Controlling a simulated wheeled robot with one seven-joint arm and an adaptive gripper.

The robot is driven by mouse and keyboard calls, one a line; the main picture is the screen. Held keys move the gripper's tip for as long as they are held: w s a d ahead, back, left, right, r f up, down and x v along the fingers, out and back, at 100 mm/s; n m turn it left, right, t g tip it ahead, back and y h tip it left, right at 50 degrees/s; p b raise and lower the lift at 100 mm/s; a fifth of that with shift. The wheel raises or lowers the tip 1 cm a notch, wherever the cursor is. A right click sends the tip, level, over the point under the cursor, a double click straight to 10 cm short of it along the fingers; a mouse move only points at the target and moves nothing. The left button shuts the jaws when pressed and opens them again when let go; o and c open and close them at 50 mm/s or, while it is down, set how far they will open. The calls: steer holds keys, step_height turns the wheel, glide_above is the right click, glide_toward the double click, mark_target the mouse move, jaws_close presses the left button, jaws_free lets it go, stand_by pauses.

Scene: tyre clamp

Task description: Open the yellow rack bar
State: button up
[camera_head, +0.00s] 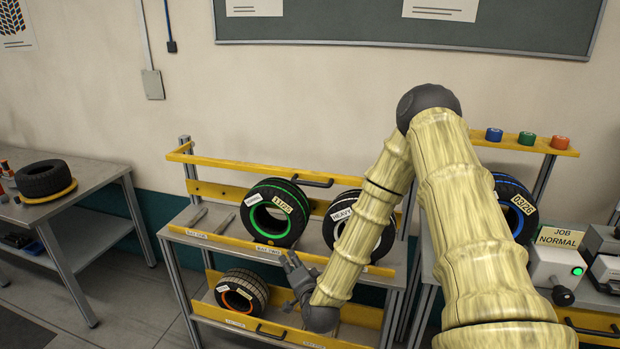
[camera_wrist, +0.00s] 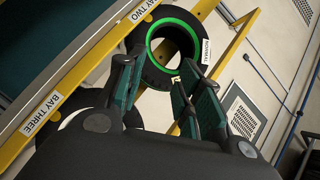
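The yellow rack bar (camera_head: 240,164) runs across the front of the rack's upper level, above the tyres, with a black handle (camera_head: 312,182). Its right part is hidden behind my arm. A yellow bar also shows in the wrist view (camera_wrist: 238,42), to the right of the green-ringed tyre. My gripper (camera_head: 292,268) is in front of the rack, below the upper shelf's label rail and well below the handle. In the wrist view its fingers (camera_wrist: 158,92) are spread apart with nothing seen between them. I see no contact with the bar.
A green-ringed tyre (camera_head: 275,212) and a white-labelled tyre (camera_head: 358,226) stand on the upper shelf. An orange-ringed tyre (camera_head: 242,291) is below, behind a lower yellow bar with a black handle (camera_head: 270,332). A table (camera_head: 95,178) stands left; floor between is clear.

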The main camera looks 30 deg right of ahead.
mark_target(311, 184)
steer(key=w+d+r+m+t+h+p, duration=0.1)
steer(key=d+r+m+h, duration=0.2)
steer(key=d+r, duration=0.35)
steer(key=w+d+r+m+t+h+p, duration=0.1)
steer(key=w+d+r+m+h, duration=0.2)
steer(key=r, duration=0.6)
steer(key=shift+m+y, duration=0.3)
steer(key=shift+m, duration=0.1)
steer(key=p+x, duration=0.4)
steer(key=x, duration=0.4)
steer(key=shift+s+d+r, duration=0.1)
steer(key=shift+d, duration=0.15)
steer(key=shift+w+d, duration=0.3)
steer(key=shift+w, duration=0.4)
jaws_close()
steer(key=shift+a, duration=0.15)
steer(key=shift+r, duration=0.3)
